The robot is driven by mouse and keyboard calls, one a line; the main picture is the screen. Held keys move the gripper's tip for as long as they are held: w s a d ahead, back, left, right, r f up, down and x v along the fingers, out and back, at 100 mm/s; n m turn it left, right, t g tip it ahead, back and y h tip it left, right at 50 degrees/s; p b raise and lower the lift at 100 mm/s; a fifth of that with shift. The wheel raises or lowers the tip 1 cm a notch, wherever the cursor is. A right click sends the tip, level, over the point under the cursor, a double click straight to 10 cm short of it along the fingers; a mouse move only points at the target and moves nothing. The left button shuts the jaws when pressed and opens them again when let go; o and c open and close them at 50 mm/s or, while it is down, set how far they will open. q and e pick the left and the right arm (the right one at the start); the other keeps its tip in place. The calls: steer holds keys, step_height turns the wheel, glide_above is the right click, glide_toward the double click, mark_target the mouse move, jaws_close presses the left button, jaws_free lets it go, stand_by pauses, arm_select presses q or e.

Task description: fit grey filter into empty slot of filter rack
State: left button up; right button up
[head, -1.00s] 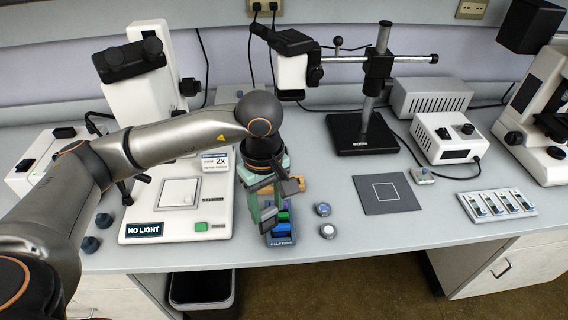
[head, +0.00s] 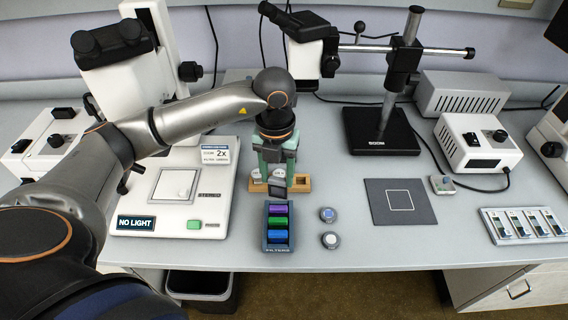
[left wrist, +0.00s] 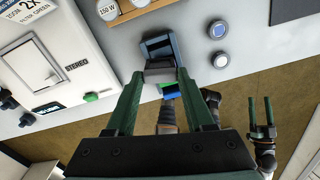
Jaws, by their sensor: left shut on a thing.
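My left gripper (head: 276,180) points down and is shut on the grey filter (head: 277,189), a small dark block at its fingertips. The filter is held in the air by the back end of the filter rack (head: 265,240). The rack is dark blue and holds purple, green and blue filters in a row. In the left wrist view the grey filter (left wrist: 160,72) covers the rack's middle, and the rack's far end (left wrist: 158,46) looks unfilled. The empty slot does not show clearly in the head view. My right gripper (left wrist: 261,118) has its two fingers apart, empty, away from the rack.
A wooden bulb holder (head: 302,184) stands just behind my left gripper. Two round caps (head: 328,214) lie right of the rack. A microscope base (head: 160,222) is close on the left; a dark square mat (head: 400,215) lies further right. The counter's front edge is near the rack.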

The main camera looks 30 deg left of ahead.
mark_target(278, 192)
arm_select(q)
steer(key=shift+w+a+f+n+b, duration=0.15)
steer(key=shift+w+f+n+b, duration=0.1)
steer(key=shift+f+n+b, duration=0.4)
steer(key=shift+w+a+f+n+b, duration=0.1)
steer(key=shift+w+f+n+b, duration=0.2)
steer(key=shift+f+n, duration=0.5)
steer(key=shift+f+b, duration=0.55)
steer(key=shift+f, duration=0.1)
step_height(278, 192, down, 3)
steer(key=shift+r+b, duration=0.2)
steer(key=shift+b, duration=0.8)
steer(key=shift+f, duration=0.3)
arm_select(e)
steer(key=shift+y, duration=0.3)
steer(key=f, duration=0.1)
steer(key=w+a+f, duration=0.2)
steer(key=shift+f, duration=0.2)
steer(key=shift+a, duration=0.1)
arm_select(q)
steer(key=shift+f+b, duration=0.25)
steer(key=shift+b, duration=0.15)
arm_select(e)
steer(key=shift+f, duration=0.3)
arm_select(q)
steer(key=o, duration=1.6)
steer(key=shift+c, duration=0.2)
